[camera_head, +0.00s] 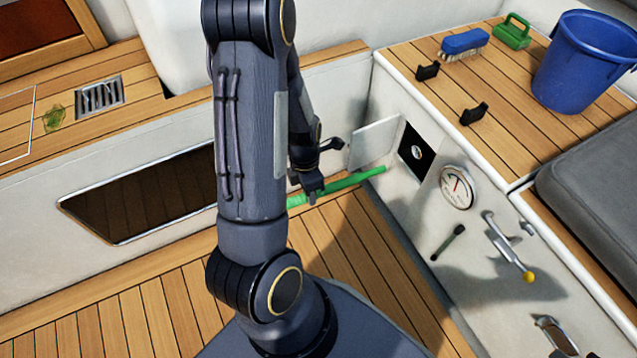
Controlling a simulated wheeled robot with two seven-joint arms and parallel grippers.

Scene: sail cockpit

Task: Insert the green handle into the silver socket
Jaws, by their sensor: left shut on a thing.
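The green handle (355,179) is a long thin rod with a thicker grip at its left end. My left gripper (314,191) is shut on it near that grip, and my own arm hides part of the view there. The rod slants slightly up to the right, and its free tip is apart from the silver socket (417,153), below and left of it in the picture. The socket sits in a black square opening in the white side wall. My right gripper is not in view.
A white hatch door (374,146) stands open left of the opening. A round gauge (458,187) and a lever with a yellow knob (509,250) are on the same wall. A blue bucket (583,65), brush (464,43) and green object (512,32) stand on the bench above.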

